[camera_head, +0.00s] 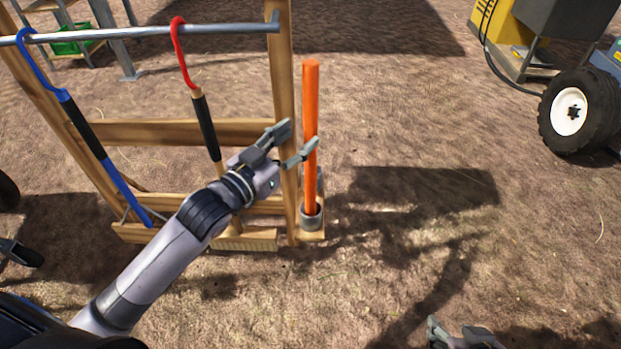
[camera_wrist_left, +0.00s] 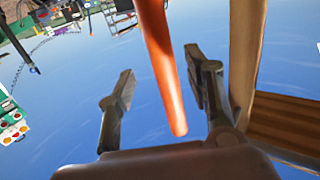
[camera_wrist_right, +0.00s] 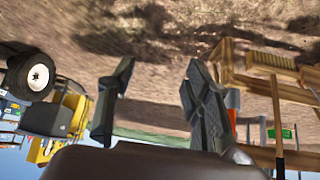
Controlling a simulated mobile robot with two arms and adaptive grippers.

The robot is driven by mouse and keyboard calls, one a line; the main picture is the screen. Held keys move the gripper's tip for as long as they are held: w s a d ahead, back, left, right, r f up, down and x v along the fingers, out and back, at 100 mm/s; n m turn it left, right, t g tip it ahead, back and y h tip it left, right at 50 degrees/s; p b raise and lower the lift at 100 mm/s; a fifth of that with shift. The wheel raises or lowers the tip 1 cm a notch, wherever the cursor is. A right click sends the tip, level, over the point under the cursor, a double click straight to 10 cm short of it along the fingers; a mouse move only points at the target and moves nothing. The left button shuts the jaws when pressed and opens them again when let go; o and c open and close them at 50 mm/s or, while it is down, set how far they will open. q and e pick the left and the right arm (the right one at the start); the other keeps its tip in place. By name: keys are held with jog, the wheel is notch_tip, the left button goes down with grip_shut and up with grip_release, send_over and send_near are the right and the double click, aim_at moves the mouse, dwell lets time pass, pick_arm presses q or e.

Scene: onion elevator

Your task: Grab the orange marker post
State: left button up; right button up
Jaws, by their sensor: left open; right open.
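The orange marker post (camera_head: 311,110) stands upright in a round grey socket (camera_head: 311,217) at the right foot of a wooden rack. My left gripper (camera_head: 297,139) is open at the post's left side, around mid-height; one fingertip overlaps the post in the head view. In the left wrist view the post (camera_wrist_left: 163,60) shows between the spread fingers (camera_wrist_left: 160,92), and neither finger visibly presses on it. My right gripper (camera_head: 461,338) is low at the bottom edge, away from the post. It is open and empty in the right wrist view (camera_wrist_right: 155,88).
The wooden rack (camera_head: 180,132) has a metal bar (camera_head: 150,33) with a red-hooked tool (camera_head: 203,120) and a blue-hooked tool (camera_head: 90,140) hanging from it. A machine wheel (camera_head: 570,112) stands at the upper right. The ground right of the post is clear.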

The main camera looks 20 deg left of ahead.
aim_at(306, 128)
pick_arm(q)
jog(key=b+x, duration=0.1)
jog(key=x, duration=0.4)
jog(key=shift+a+r, duration=0.15)
jog(key=shift+w, duration=0.3)
pick_arm(e)
jog(key=w+a+r+t, duration=0.2)
jog(key=w+r+t, duration=0.1)
jog(key=w+r, duration=0.1)
jog(key=shift+w+t+y, duration=0.3)
jog(key=shift+w+y, duration=0.1)
jog(key=shift+w, duration=0.35)
pick_arm(q)
jog(key=shift+c, duration=0.6)
grip_shut()
jog(key=shift+r, duration=0.1)
